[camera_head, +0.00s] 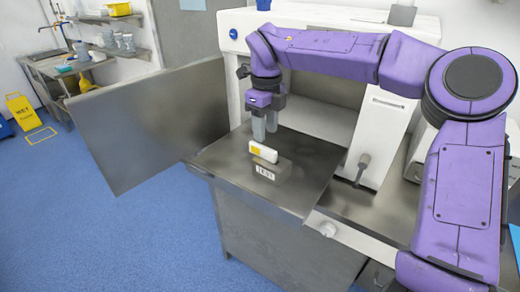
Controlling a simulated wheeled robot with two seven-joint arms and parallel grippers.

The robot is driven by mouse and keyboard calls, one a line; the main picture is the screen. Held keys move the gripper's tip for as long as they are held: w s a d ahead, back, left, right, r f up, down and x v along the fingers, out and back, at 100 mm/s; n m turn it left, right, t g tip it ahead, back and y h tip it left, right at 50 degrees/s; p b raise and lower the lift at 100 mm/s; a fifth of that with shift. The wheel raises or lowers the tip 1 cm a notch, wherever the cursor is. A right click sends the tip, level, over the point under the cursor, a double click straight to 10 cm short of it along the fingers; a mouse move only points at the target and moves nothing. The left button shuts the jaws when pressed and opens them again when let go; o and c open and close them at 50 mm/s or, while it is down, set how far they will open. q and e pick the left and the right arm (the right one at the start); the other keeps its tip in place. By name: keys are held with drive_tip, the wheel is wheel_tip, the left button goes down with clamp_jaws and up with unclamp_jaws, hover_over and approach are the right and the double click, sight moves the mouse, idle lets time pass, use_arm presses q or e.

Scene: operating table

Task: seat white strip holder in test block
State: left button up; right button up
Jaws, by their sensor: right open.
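The white strip holder (267,153), with a yellow patch on its left part, sits upright at the top of the grey test block (283,171). The picture is too small to tell how deep it goes into the block. The block carries a "TEST" label and stands on a metal table top (225,160). My right gripper (264,135) points down just above and behind the holder. Its fingers are open, and I see nothing held between them. My left gripper is not in view.
A large dark metal panel (150,125) stands at the left. A white machine (310,110) rises behind the table top, with a lever (361,167) to the right of the block. The table top is clear around the block. A yellow wet-floor sign (23,112) stands far left.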

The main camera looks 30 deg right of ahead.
sight(263, 147)
drive_tip(key=f, duration=0.4)
drive_tip(key=f+p, duration=0.1)
drive_tip(key=f, duration=0.1)
drive_tip(key=shift+w+a+f, duration=0.15)
drive_tip(key=shift+w+a, duration=0.2)
drive_tip(key=shift+a, duration=0.05)
drive_tip(key=shift+s, duration=0.35)
clamp_jaws()
